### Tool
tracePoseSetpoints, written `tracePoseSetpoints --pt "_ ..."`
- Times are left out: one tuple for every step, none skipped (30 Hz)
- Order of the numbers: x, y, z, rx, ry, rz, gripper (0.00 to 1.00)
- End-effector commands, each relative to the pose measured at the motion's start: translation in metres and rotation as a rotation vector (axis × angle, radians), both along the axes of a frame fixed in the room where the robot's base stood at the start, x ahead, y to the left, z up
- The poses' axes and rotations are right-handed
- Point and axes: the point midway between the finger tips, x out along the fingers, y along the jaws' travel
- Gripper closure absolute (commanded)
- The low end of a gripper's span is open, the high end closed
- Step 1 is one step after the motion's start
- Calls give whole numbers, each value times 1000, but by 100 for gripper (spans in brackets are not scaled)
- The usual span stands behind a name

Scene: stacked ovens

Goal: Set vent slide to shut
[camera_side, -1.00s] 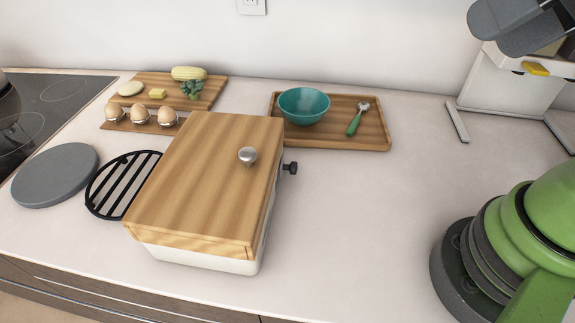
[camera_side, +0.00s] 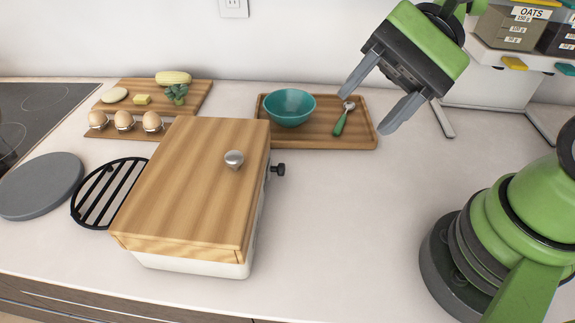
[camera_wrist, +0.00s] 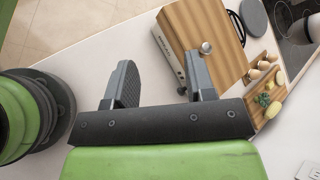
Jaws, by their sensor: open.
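A box with a wooden lid (camera_side: 195,185) and a white body (camera_side: 190,264) stands on the counter in the side view. A small dark knob (camera_side: 279,170) sticks out of its right side; I take it for the vent slide's knob, but its travel and setting are not readable. My gripper (camera_side: 368,108) is open and empty, above and to the right of the knob, apart from the box. In the wrist view my gripper (camera_wrist: 158,68) has its fingers spread, and the box's white side (camera_wrist: 168,48) shows between and beyond them. The right finger partly covers that side.
A round metal knob (camera_side: 234,159) stands on the lid. A tray (camera_side: 350,143) with a teal bowl (camera_side: 289,107) and a green-handled spoon (camera_side: 343,119) lies behind. A black grate (camera_side: 90,213) and grey disc (camera_side: 38,187) lie left. The counter right of the box is clear.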

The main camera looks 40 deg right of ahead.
Motion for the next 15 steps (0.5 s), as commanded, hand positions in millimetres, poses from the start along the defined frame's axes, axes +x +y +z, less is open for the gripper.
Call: tracePoseSetpoints --pt "9 1 -10 71 69 -66 50" --pt "15 1 -15 112 100 -108 50" --pt "23 1 -22 164 140 -169 50" --pt "29 0 -28 201 168 -215 50" --pt "35 -2 -35 233 192 -263 50" --pt "42 -4 -44 272 223 -326 50" --pt "47 -6 -50 299 244 -371 50" --pt "52 -9 -58 320 262 -418 50" --pt "58 -13 -68 347 287 -481 50" --pt "61 -16 -76 365 306 -528 50" --pt "65 -19 -85 380 323 -577 50" --pt "68 -24 -97 398 347 -647 50" --pt "71 -28 -107 408 363 -697 50" --pt "72 -32 -116 415 379 -746 50" --pt "74 -37 -128 422 396 -808 50"
